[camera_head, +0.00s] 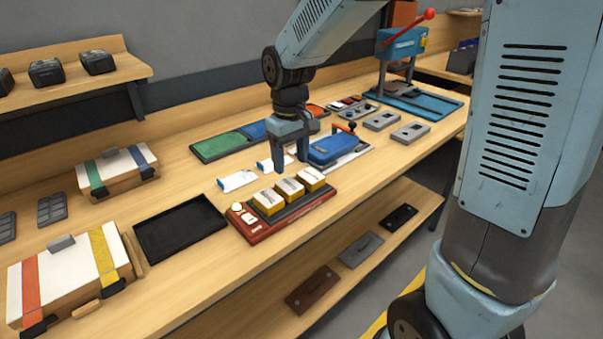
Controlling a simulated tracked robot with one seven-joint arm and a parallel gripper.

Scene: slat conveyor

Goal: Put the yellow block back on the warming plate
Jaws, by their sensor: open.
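Three yellow blocks with white labelled tops, a left one (269,203), a middle one (290,189) and a right one (311,179), stand in a row on a dark plate set in a red-brown base, which looks like the warming plate (262,231). White knobs sit at the base's left end. My gripper (291,166) points down with its fingers apart and nothing between them. It is just behind or above the middle and right blocks in the picture. I cannot tell its exact height or whether it touches a block.
An empty black tray (180,228) lies left of the plate. White cards (237,181) and a blue clamp-like device (333,147) lie behind it. Two strapped boxes (70,272) (117,170) stand at the left. A blue press (402,45) stands at the back right.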

